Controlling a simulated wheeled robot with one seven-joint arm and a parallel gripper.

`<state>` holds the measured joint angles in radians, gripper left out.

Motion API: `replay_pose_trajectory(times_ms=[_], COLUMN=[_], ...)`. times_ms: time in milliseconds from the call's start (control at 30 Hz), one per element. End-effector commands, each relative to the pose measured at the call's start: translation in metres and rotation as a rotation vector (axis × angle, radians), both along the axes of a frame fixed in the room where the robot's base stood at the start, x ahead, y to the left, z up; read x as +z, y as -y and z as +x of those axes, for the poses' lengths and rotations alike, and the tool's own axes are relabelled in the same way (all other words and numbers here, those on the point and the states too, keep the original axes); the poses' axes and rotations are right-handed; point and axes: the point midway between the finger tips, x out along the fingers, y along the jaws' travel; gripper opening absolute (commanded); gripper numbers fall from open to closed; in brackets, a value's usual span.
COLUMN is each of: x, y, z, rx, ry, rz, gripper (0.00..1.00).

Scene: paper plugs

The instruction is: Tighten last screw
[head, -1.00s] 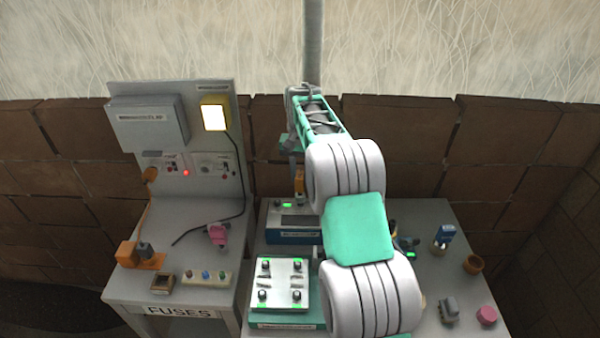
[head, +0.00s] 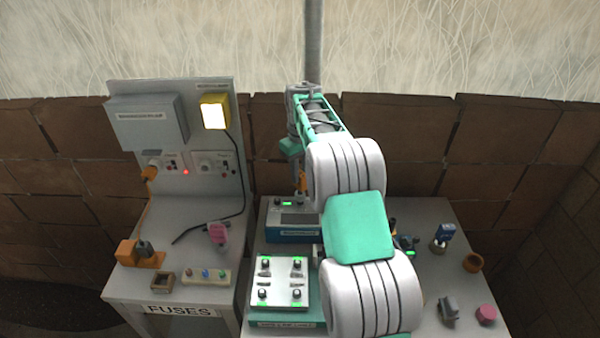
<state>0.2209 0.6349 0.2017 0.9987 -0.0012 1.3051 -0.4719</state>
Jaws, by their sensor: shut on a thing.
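A silver plate (head: 281,271) with several dark screws near its corners lies on a teal base at the front left of the right-hand table. Green lights show beside the screws. My gripper (head: 300,171) is over the back of this table, behind the plate, and is small and partly hidden by my arm. It is shut on an orange tool (head: 303,183), which points down above the blue box (head: 293,238). I cannot tell whether the tool's tip touches the box, on which a green light is lit.
The left bench (head: 190,290) holds a fuse strip (head: 206,277), a small brown box (head: 163,281), an orange plug block (head: 140,252) and a pink piece (head: 218,233). Right of my arm are a blue item (head: 445,234), an orange ring (head: 473,262) and a pink cylinder (head: 486,315).

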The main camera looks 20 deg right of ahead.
Motion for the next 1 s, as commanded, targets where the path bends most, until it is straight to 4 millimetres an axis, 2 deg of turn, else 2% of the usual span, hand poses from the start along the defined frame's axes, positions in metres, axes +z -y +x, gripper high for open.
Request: replay_pose_trajectory(times_ms=[1000], x=[-0.021], y=[0.0], z=[0.0], rx=[-0.001], ry=[0.001], rz=[-0.001], gripper=[0.0])
